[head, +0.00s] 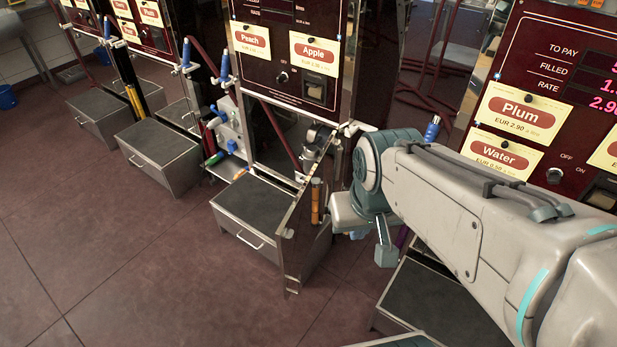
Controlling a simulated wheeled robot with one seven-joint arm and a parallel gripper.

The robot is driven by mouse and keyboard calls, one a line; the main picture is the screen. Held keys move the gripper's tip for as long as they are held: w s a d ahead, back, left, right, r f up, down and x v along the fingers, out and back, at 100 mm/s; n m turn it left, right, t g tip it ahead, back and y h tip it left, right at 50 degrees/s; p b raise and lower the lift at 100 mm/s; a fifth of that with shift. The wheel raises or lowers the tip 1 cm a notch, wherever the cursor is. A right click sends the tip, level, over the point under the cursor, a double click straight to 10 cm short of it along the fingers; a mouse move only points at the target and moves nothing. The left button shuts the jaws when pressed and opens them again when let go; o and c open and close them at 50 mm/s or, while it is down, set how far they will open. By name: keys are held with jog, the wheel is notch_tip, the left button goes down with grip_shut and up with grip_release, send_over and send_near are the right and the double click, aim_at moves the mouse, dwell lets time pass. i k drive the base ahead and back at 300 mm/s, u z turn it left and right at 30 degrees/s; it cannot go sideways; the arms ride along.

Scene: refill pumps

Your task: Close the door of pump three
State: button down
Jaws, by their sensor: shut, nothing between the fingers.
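A pump with Peach and Apple labels (288,50) stands in the middle of the head view. A tall, narrow, shiny door panel (294,240) stands open at its lower front, swung out toward me and seen at a slant. An orange-brown upright piece (316,201) shows beside the panel. My gripper (338,226) is just right of the door panel, partly hidden by my own arm. It looks shut and empty. I cannot tell whether it touches the door. No pump number is readable.
A dark-topped step with a drawer (252,211) sits left of the door. Similar steps (160,150) stand further left. A Plum and Water pump (540,110) is close on the right, with a dark step (440,300) below. The floor (120,250) at front left is clear.

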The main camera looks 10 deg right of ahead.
aim_at(307, 213)
jog(key=i, duration=0.3)
jog(key=z, duration=1.55)
jog(key=k, duration=0.9)
jog(key=u, duration=1.25)
jog(key=i, duration=0.5)
